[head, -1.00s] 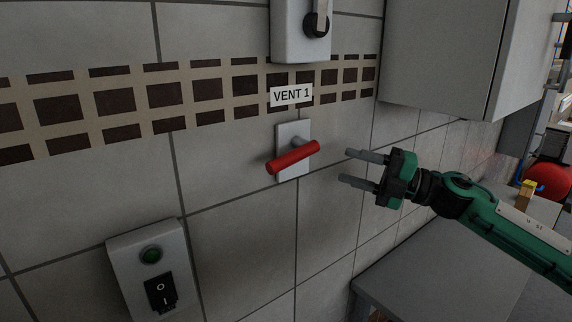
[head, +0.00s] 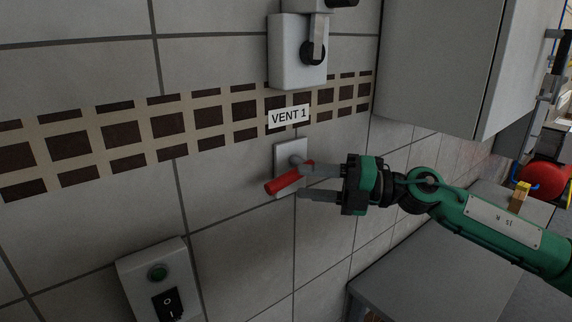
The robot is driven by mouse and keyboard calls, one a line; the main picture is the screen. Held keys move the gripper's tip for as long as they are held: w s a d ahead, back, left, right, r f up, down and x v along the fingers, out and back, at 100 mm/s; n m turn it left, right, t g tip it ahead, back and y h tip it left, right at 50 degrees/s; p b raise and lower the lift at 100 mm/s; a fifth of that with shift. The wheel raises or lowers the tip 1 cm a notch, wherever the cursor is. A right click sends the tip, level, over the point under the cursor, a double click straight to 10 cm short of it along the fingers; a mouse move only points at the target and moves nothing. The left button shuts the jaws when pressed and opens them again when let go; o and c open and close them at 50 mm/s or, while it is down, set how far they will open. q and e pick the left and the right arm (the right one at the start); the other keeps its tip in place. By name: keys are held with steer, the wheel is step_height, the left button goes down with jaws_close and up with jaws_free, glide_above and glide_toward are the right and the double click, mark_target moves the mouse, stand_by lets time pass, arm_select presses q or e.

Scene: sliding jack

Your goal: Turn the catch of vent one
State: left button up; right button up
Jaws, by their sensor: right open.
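The catch of vent one is a red bar handle (head: 278,184) on a small grey wall plate (head: 289,150), below the "VENT 1" label (head: 289,115). The handle lies nearly level, its left end a little lower. My right gripper (head: 302,182) is open, with its fingers pointing left at the handle. The upper finger overlaps the handle's right part in the picture, and the lower finger is below it. I cannot tell whether they touch the handle. My left gripper is not in view.
Above the label is a grey box with a lever (head: 297,50). At the lower left is a switch box (head: 158,280) with a green button. A grey cabinet (head: 440,60) hangs at the upper right, above a grey counter (head: 410,275).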

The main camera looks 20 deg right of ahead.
mark_target(295, 179)
steer(key=p+x, duration=0.1)
steer(key=x, duration=0.1)
steer(key=p+x, duration=0.1)
steer(key=shift+w+a+r, duration=0.2)
steer(key=shift+a, duration=0.15)
steer(key=shift+w+a+f, duration=0.2)
steer(key=shift+w+a, duration=0.05)
steer(key=shift+a, duration=0.35)
steer(key=shift+c, duration=0.2)
jaws_close()
